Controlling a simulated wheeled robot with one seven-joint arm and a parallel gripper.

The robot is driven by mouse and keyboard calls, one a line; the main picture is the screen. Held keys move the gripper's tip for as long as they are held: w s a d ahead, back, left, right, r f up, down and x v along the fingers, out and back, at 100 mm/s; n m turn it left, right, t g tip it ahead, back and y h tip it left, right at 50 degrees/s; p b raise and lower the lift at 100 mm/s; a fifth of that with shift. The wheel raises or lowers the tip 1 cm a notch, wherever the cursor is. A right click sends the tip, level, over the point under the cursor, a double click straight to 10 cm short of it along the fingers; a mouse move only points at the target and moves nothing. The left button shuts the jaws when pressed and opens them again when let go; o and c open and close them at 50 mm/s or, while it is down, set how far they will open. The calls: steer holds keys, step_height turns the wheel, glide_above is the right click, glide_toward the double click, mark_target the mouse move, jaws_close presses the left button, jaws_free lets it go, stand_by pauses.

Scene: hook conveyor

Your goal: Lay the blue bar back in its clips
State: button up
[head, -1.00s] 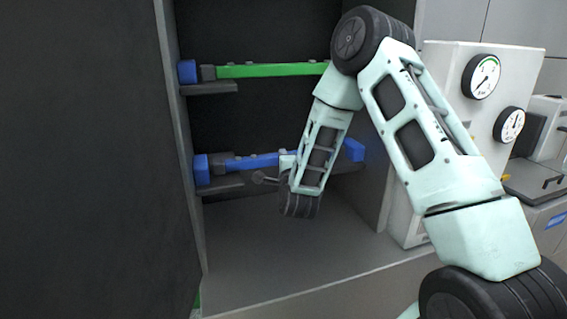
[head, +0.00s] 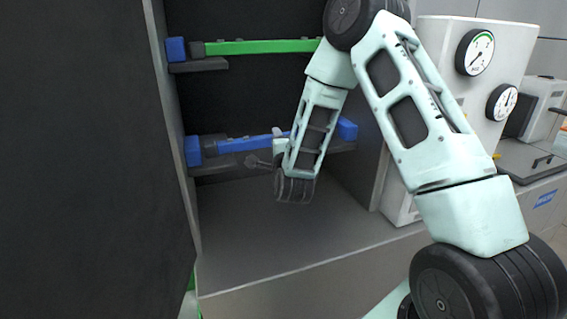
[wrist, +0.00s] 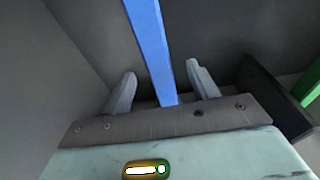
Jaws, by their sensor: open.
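The blue bar (head: 240,144) runs across the lower shelf of the dark cabinet in the head view, between blue blocks at left (head: 193,151) and right (head: 347,129). A dark clip (head: 213,146) is at its left end; my forearm hides its right part. I cannot tell whether it is seated. In the wrist view the blue bar (wrist: 150,45) passes between the two fingers of my gripper (wrist: 161,76), with a gap on each side.
A green bar (head: 260,47) lies above, on the upper shelf. Dark ledges jut out under both bars, and cabinet walls close in at left and right. The cabinet floor (head: 255,240) is bare. A white box with gauges (head: 475,52) stands at right.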

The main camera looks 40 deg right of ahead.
steer(key=s+d+p+v, duration=0.1)
steer(key=d+p+v, duration=0.1)
steer(key=p+v, duration=1.7)
steer(key=shift+v, duration=5.25)
steer(key=shift+r, duration=0.15)
